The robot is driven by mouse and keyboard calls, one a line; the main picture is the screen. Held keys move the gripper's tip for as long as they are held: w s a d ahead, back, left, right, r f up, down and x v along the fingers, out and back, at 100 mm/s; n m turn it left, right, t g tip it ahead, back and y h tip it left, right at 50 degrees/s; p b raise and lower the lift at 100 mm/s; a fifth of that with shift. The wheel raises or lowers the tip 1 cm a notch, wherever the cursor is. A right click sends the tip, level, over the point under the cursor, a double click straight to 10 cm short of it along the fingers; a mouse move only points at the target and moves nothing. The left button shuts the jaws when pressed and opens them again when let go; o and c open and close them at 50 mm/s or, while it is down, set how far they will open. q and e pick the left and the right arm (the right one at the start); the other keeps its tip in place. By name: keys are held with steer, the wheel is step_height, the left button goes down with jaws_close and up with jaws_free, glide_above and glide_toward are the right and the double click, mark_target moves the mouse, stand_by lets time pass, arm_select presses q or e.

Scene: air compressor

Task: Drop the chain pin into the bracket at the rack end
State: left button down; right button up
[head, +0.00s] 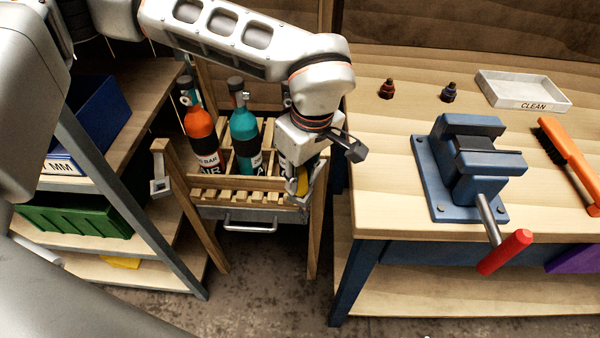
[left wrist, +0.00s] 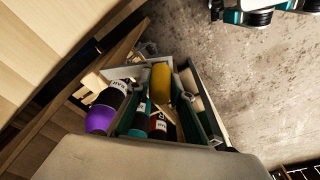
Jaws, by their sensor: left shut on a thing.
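My left gripper (head: 299,178) reaches down to the right front end of the wooden bottle rack (head: 240,184). It is shut on a yellow piece, seemingly the chain pin (head: 303,185). In the left wrist view the yellow pin (left wrist: 160,82) stands out between the dark fingers. The pin's lower end and its exact contact with the rack end are hidden. A grey metal bracket (head: 160,186) sits on the rack's left post. Any bracket at the right end is covered by my gripper in the head view.
Orange (head: 201,135) and teal (head: 244,140) bottles stand in the rack; a purple one (left wrist: 101,118) shows in the wrist view. A workbench (head: 390,165) with a blue vise (head: 475,160) is close on the right. Shelves with a green bin (head: 75,215) stand left.

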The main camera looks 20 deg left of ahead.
arm_select(q)
steer(key=shift+f, duration=0.35)
stand_by(0.4)
steer(key=c, duration=1.7)
jaws_free()
